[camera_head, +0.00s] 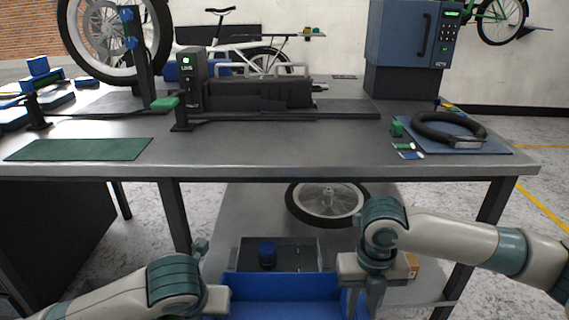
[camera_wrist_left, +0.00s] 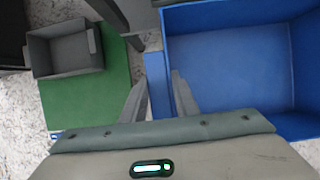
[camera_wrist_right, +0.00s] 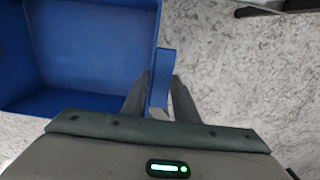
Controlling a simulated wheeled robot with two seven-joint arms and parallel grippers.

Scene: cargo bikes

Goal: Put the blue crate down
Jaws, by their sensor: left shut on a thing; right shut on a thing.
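The blue crate (camera_head: 285,287) is low at the bottom middle of the head view, in front of the workbench. It looks empty in the left wrist view (camera_wrist_left: 235,65) and in the right wrist view (camera_wrist_right: 95,50). My left gripper (camera_wrist_left: 160,95) is shut on the crate's left side edge. My right gripper (camera_head: 372,285) is shut on the crate's right side edge, and it also shows in the right wrist view (camera_wrist_right: 158,95). The floor shows below the crate's right side, and the crate is held between both grippers.
The workbench (camera_head: 270,150) spans the view, with a green mat (camera_head: 80,149), a vise-like machine (camera_head: 255,93) and a tire on a blue mat (camera_head: 448,130). Below it, a lower shelf holds a wheel (camera_head: 327,203) and a grey bin (camera_head: 310,255). A small grey box (camera_wrist_left: 65,50) stands on a green mat (camera_wrist_left: 115,85).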

